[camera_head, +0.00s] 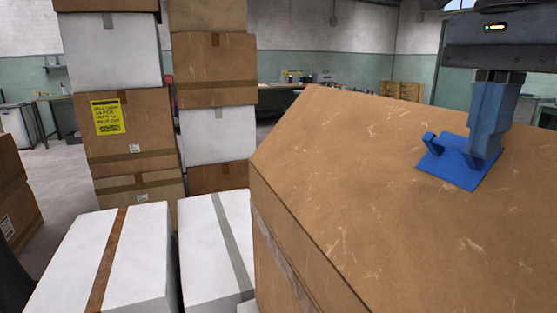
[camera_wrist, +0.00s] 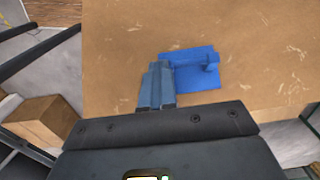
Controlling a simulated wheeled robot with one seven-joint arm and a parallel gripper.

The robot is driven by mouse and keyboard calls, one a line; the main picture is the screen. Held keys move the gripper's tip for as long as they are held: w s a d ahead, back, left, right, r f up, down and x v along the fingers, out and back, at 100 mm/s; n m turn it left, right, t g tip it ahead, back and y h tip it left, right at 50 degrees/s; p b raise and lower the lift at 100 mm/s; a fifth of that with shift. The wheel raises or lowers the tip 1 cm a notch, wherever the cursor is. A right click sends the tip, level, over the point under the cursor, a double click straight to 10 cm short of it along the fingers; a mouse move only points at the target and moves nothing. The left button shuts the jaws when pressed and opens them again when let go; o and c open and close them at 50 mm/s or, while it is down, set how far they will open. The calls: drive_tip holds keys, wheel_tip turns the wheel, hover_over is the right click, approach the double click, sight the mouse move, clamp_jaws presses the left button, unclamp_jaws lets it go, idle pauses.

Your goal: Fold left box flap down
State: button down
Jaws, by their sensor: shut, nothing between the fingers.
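A large brown cardboard box (camera_head: 350,170) fills the right of the head view. Its broad, scuffed upper face also fills much of the wrist view (camera_wrist: 120,55). I cannot tell where a left flap begins on it. A blue plate with a raised handle-like part (camera_head: 452,172) lies flat on this face, and it shows in the wrist view too (camera_wrist: 198,80). My gripper (camera_head: 482,154) points down with its fingers together, right beside the blue raised part. In the wrist view the fingers (camera_wrist: 160,68) overlap the plate's left edge. Whether they touch it is unclear.
White boxes with tape (camera_head: 78,250) stand low at the left of the large box. Stacked brown and white boxes (camera_head: 135,125) rise behind them. Another brown box (camera_head: 12,190) is at the far left edge. Some grey floor (camera_head: 60,170) shows between the stacks.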

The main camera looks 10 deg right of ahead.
sight(503, 144)
drive_tip(key=shift+w+d+f, duration=0.2)
drive_tip(key=shift+w+d, duration=0.15)
drive_tip(key=shift+d, duration=0.05)
drive_tip(key=shift+f, duration=0.15)
drive_tip(key=d+f+b, duration=0.2)
drive_tip(key=f+b, duration=0.1)
drive_tip(key=d+f+b, duration=0.1)
drive_tip(key=shift+w+d+f, duration=0.15)
drive_tip(key=shift+w, duration=0.2)
drive_tip(key=shift+w+d+f+b, duration=0.1)
drive_tip(key=shift+d+f+b, duration=0.15)
drive_tip(key=shift+d+b, duration=0.2)
drive_tip(key=d+f+b, duration=0.3)
drive_tip(key=f+b, duration=0.2)
drive_tip(key=shift+w+d+f, duration=0.3)
drive_tip(key=shift+w+f, duration=0.05)
drive_tip(key=shift+w, duration=0.05)
drive_tip(key=shift+f, duration=0.1)
